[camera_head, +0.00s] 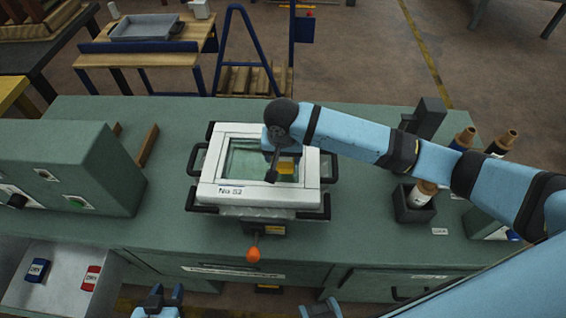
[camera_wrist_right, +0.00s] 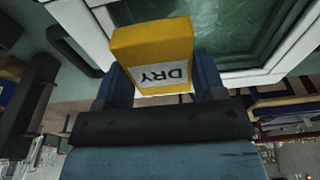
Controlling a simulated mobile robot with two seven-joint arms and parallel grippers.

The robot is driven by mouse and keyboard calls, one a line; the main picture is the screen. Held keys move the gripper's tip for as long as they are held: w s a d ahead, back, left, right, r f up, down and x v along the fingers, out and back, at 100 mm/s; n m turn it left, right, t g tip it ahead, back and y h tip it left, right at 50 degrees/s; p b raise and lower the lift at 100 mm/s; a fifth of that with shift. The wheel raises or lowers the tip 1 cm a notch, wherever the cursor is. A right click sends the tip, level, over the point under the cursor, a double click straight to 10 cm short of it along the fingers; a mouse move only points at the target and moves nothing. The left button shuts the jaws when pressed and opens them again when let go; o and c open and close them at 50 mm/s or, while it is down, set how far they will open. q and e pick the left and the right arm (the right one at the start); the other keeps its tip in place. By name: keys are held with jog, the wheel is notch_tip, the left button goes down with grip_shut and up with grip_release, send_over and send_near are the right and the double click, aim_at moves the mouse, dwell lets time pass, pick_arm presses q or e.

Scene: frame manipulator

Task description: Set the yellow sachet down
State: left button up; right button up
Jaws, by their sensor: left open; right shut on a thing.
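The yellow sachet (camera_head: 287,167) has a white label reading DRY. It is held by my right gripper (camera_head: 278,162), over the right part of the pane inside the white frame (camera_head: 205,190). In the right wrist view the sachet (camera_wrist_right: 152,47) sits between the two blue fingers of my right gripper (camera_wrist_right: 155,80), its label upside down there. Whether it touches the pane cannot be told. My left gripper (camera_head: 165,293) is open at the bottom edge of the head view, in front of the bench and away from the sachet.
The frame has black handles and lies on the green bench (camera_head: 375,215). An orange knob (camera_head: 253,254) is at its front. A grey-green box (camera_head: 75,165) stands left, bottles (camera_head: 422,193) in holders right. An open drawer (camera_head: 58,292) holds a blue and a red packet.

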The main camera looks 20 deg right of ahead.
aim_at(283, 164)
notch_tip(283, 164, down, 4)
jog(key=shift+f, duration=0.1)
jog(key=o, duration=0.9)
jog(key=r, duration=0.4)
jog(key=s+r, duration=0.1)
jog(key=r, duration=0.7)
jog(key=shift+s+a, duration=0.35)
